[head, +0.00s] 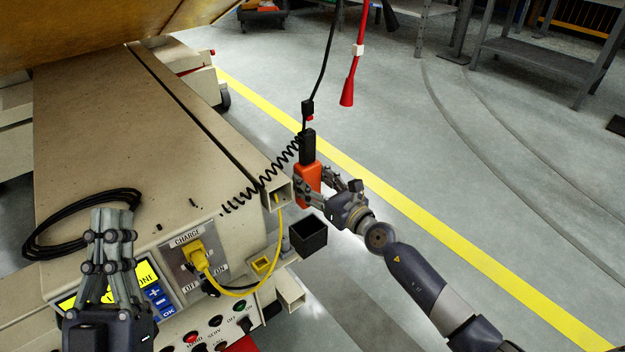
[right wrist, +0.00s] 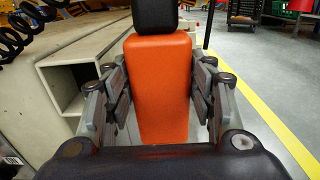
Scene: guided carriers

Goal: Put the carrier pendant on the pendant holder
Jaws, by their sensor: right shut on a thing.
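The carrier pendant (head: 308,182) is an orange handset with a black top and a coiled black cord. My right gripper (head: 309,197) is shut on it and holds it roughly upright in the air beside the carrier's corner. In the right wrist view the pendant (right wrist: 160,85) stands between the finger pads. The likely pendant holder is an open black box (head: 308,239) on the carrier's side, below the pendant; it looks empty. My left gripper (head: 112,214) is over the carrier's control panel, fingers close together; its opening is unclear.
The beige carrier (head: 120,120) fills the left, with a yellow charge plug (head: 198,254) and cable near the box. A square tube end (head: 279,196) juts out beside the pendant. A red hanging cord (head: 347,92) is beyond.

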